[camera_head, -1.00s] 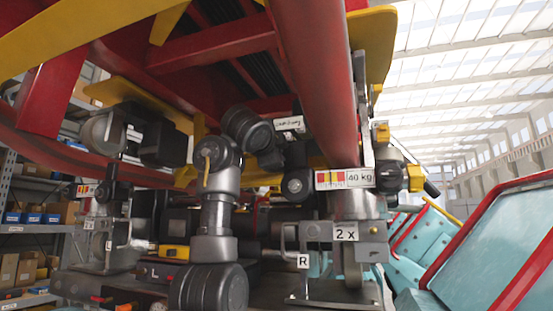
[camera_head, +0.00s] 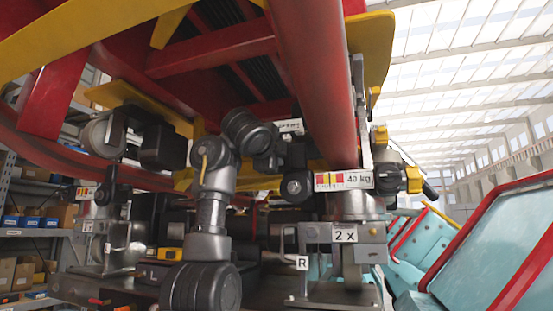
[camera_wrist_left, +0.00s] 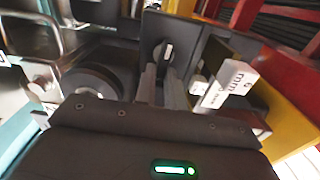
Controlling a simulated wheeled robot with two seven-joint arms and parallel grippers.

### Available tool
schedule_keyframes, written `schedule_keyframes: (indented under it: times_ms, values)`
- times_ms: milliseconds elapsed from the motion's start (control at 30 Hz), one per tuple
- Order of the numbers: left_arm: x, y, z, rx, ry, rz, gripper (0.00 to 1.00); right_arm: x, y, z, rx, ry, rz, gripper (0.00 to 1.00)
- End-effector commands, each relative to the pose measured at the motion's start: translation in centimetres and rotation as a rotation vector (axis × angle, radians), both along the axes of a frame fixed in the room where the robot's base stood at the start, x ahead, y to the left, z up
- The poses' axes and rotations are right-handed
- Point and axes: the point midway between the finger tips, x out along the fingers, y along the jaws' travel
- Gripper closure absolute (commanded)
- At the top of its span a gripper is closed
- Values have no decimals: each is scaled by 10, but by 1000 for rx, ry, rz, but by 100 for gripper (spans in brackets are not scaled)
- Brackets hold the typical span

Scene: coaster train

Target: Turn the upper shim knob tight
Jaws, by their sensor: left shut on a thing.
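In the left wrist view a dark round knob (camera_wrist_left: 165,52) with a white bar sits on a dark plate. I take it as the upper shim knob. My left gripper (camera_wrist_left: 161,74) points at it, with its two grey fingers close together at the knob and shut on it. A white label reading "6 mm" (camera_wrist_left: 228,88) is to the right of the fingers. In the head view the label (camera_head: 289,126) shows above my left gripper (camera_head: 293,150), under the red beam. The knob is hidden there by the gripper. My right gripper is not in view.
The thick red tube (camera_head: 315,75) and yellow plates hang close above the arm. A "40 kg" label (camera_head: 344,180), a "2 x" label (camera_head: 345,233) and a yellow knob (camera_head: 414,179) are to the right. Shelves with boxes (camera_head: 35,216) stand at left.

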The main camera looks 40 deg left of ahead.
Motion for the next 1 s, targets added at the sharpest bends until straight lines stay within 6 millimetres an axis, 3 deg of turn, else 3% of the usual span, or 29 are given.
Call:
schedule_keyframes:
  times_ms: [33, 67, 200, 567, 1000]
  values:
    - [3, 0, -6, 2, 13, 4, 100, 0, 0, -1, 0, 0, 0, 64]
    - [3, 0, -6, 2, 13, 4, 85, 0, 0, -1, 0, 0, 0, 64]
    - [2, 0, -4, 1, 10, 3, 67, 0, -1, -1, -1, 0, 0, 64]
    - [-5, -2, -4, -1, 3, 1, 67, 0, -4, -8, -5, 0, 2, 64]
    - [-81, -30, -7, 1, 3, 0, 67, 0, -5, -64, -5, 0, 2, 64]
